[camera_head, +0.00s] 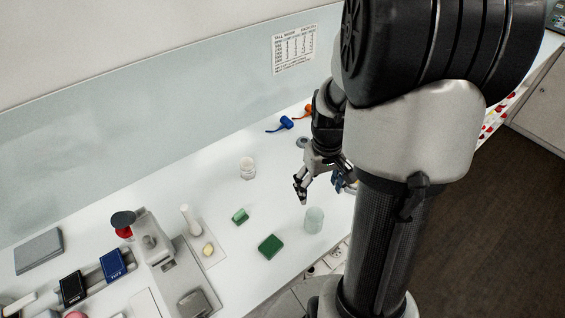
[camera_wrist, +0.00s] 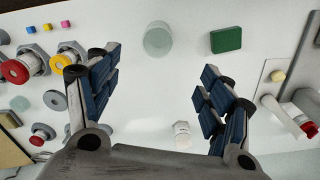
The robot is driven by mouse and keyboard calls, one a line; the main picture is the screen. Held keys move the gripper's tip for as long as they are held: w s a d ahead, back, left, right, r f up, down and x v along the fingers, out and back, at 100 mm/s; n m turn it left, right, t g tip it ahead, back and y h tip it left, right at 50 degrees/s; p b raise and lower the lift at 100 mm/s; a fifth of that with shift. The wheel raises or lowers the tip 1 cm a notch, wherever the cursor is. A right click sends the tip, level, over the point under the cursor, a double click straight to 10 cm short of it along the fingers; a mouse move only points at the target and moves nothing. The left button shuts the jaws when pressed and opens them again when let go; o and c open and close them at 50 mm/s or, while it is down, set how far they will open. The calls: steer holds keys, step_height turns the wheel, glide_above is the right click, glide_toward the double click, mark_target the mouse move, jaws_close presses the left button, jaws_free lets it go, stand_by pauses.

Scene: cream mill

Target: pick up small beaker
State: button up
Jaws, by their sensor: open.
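A clear, pale green-tinted cylinder (camera_head: 314,219), which looks like a small beaker, stands upright on the white counter in the head view. It also shows at the top of the wrist view (camera_wrist: 158,40). A whitish, lidded-looking small jar (camera_head: 247,168) stands farther back; a white round piece (camera_wrist: 182,134) in the wrist view may be the same jar. My gripper (camera_head: 300,190) hangs above the counter, just up and left of the beaker in the head view. In the wrist view my gripper (camera_wrist: 160,65) has its blue-padded fingers spread, with nothing between them; the beaker lies beyond the fingertips.
A dark green block (camera_head: 270,246) lies near the beaker, and a smaller green piece (camera_head: 240,215) lies farther left. A grey device (camera_head: 157,244) and a tray with a white pestle-like piece (camera_head: 191,219) stand left. Red-knobbed parts (camera_wrist: 22,68) crowd the wrist view's left. Counter between is clear.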

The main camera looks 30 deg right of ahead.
steer(key=b, duration=0.3)
glide_toward(314, 219)
steer(key=shift+s+a+f, duration=0.25)
steer(key=shift+s+a, duration=0.2)
steer(key=shift+a, duration=0.05)
steer(key=shift+s+a+f, duration=0.2)
steer(key=shift+s+a, duration=0.25)
steer(key=shift+a, duration=0.05)
steer(key=shift+w+d+f+b, duration=0.1)
steer(key=shift+f+b, duration=0.35)
steer(key=shift+f, duration=0.95)
steer(key=shift+w+d+f+b, duration=0.1)
steer(key=shift+f+b, duration=0.3)
steer(key=shift+f, duration=0.95)
steer(key=shift+c, duration=0.5)
steer(key=shift+s, duration=0.1)
steer(key=c, duration=1)
steer(key=shift+r, duration=0.15)
